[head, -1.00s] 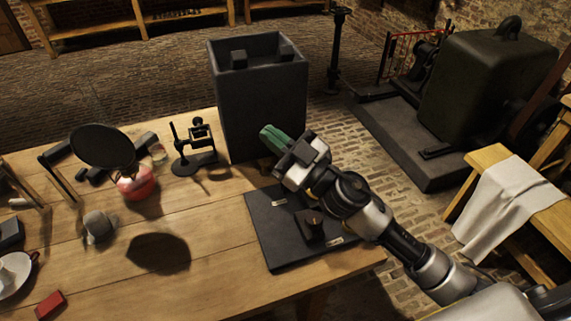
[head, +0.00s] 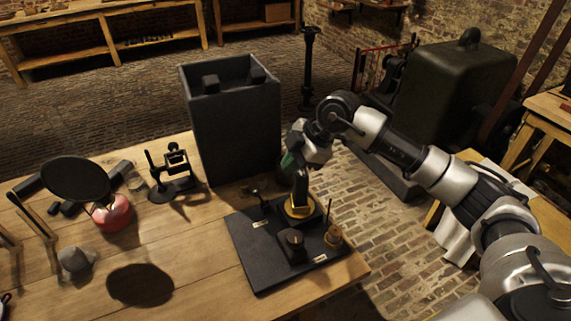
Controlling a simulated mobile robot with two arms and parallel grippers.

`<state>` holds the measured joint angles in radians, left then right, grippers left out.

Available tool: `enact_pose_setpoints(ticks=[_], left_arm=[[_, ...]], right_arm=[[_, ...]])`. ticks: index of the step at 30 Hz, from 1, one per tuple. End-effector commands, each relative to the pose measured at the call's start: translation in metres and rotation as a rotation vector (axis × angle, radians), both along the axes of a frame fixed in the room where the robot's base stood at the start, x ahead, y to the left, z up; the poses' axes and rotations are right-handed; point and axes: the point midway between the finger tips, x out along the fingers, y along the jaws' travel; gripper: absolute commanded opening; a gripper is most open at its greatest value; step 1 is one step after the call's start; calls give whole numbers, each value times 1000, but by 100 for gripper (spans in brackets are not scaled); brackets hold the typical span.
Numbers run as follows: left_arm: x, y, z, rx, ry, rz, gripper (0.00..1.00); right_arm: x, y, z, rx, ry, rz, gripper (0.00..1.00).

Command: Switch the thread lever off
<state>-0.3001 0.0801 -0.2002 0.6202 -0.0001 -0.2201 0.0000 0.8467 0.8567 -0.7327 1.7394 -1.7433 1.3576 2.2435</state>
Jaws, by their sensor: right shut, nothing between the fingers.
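A dark board (head: 247,261) lies on the right end of the wooden table and carries several small fittings. An upright dark piece (head: 301,181) rises from a brass-ringed base (head: 300,210). A small lever-like fitting (head: 259,197) is at the board's back left. I cannot tell which fitting is the thread lever. My right gripper (head: 288,161), with green fingers, is shut and empty behind the upright piece. My wrist partly hides it, and I cannot tell whether it touches anything. My left gripper is out of view.
A tall dark open box (head: 236,132) stands just behind the board, close to my right gripper. A small black stand (head: 170,176), a red pot-like item (head: 115,214) and a dark round disc (head: 75,180) are further left. Bare tabletop (head: 195,265) lies left of the board.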

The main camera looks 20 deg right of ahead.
Motion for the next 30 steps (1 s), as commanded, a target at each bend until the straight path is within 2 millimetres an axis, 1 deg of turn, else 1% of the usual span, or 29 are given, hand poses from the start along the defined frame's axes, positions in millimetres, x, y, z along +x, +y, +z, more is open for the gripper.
enact_pose_setpoints(ticks=[3, 9, 15, 21, 30], left_arm=[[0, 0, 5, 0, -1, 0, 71], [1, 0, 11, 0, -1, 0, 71], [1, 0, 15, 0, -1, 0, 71], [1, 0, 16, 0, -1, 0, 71], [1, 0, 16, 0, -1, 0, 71]], right_arm=[[6, 14, -21, 3, 5, 3, 0], [17, 34, -58, 4, 4, 2, 0], [34, 48, -80, 4, 1, 3, 0], [41, 53, -89, 4, 0, 2, 0], [42, 54, -90, 3, 0, 3, 0]])
